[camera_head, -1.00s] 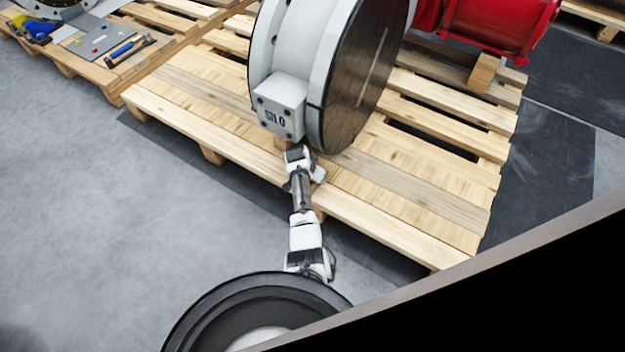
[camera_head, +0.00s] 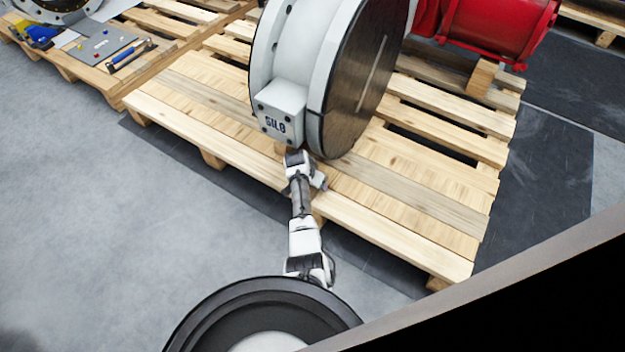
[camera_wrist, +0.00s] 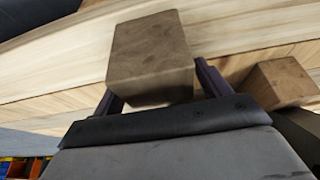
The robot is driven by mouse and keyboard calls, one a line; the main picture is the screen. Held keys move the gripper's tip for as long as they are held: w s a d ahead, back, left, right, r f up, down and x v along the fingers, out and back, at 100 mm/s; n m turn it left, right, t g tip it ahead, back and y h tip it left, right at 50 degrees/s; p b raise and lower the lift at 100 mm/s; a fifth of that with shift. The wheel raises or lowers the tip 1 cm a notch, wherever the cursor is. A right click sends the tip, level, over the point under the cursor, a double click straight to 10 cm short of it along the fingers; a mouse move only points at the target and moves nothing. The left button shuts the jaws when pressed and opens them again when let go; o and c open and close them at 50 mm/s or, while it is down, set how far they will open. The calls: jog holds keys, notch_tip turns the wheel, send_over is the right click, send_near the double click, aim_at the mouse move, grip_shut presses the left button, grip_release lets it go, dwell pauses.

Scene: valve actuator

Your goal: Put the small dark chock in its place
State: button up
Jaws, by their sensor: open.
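In the wrist view, a dark brown wooden block (camera_wrist: 150,55), which looks like the small chock, sits between and just beyond the two dark fingers of my gripper (camera_wrist: 157,80). The fingers are apart, one on each side of it; I cannot tell whether either touches it. A second, similar brown block (camera_wrist: 282,84) is to the right of the right finger. In the head view, my arm reaches to the pallet's near edge, below the white valve body (camera_head: 292,60). The fingers and the block between them cannot be made out there.
The valve, with its large dark disc face (camera_head: 355,85), stands on a slatted wooden pallet (camera_head: 440,225). A red actuator (camera_head: 495,30) is behind it. Another pallet at the upper left holds a grey board (camera_head: 100,42) and hand tools (camera_head: 128,55). Grey floor on the left is clear.

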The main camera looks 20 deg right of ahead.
jog(key=p+v, duration=1.1)
jog(key=shift+r+p, duration=0.15)
jog(key=shift+p, duration=0.25)
